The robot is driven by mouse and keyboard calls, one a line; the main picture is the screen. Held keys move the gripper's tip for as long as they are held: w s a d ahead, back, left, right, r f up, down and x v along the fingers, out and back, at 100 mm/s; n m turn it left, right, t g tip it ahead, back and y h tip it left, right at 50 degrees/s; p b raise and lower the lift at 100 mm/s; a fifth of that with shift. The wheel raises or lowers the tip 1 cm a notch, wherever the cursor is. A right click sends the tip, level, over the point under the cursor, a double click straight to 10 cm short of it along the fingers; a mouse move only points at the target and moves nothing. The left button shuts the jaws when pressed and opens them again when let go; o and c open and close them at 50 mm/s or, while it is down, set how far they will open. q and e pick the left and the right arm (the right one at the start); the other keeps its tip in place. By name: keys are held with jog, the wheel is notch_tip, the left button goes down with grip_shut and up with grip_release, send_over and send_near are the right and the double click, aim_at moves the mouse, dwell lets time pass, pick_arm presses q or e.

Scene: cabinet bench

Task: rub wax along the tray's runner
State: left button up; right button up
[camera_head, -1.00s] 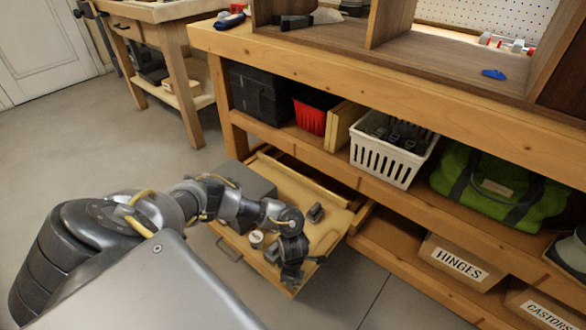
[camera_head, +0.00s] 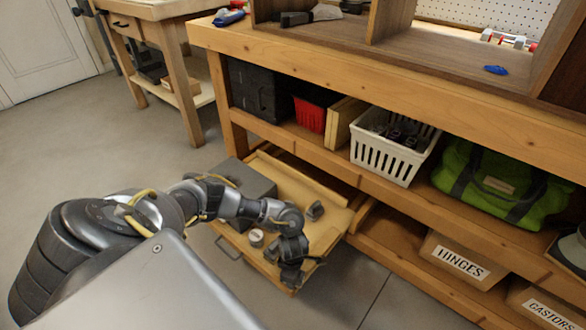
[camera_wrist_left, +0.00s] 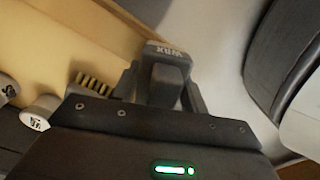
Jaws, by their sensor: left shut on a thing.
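The pulled-out wooden tray (camera_head: 283,187) sits low under the bench, with a metal handle on its front. My left gripper (camera_head: 291,274) is at the tray's right edge near its front corner. In the left wrist view my left gripper (camera_wrist_left: 165,92) is shut on a grey block of wax (camera_wrist_left: 168,50) marked WAX. The tan wood of the tray (camera_wrist_left: 105,30) lies beside the block. I cannot tell whether the wax touches the runner, which I cannot make out clearly. My right gripper is not in view.
On the tray are a grey box (camera_head: 250,178), a small dark block (camera_head: 315,211) and a round white-topped tin (camera_head: 256,236). The wrist view shows a bristled brush (camera_wrist_left: 95,84). The bench shelf (camera_head: 290,138) overhangs the tray's back.

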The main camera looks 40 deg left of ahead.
aim_at(306, 266)
pick_arm(q)
jog(key=shift+f+b, duration=0.4)
jog(key=shift+f, duration=0.1)
jog(key=shift+w, duration=0.1)
jog(key=shift+w+b, duration=0.8)
jog(key=shift+w, duration=0.5)
jog(key=shift+w+r, duration=0.15)
jog(key=shift+w, duration=0.15)
jog(key=shift+w, duration=0.1)
jog(key=w+b, duration=0.2)
jog(key=shift+w+f, duration=0.25)
jog(key=shift+w, duration=0.05)
jog(key=shift+w+r+b, duration=0.15)
jog(key=shift+w+b, duration=0.1)
jog(key=shift+b, duration=0.05)
jog(key=shift+w, duration=0.1)
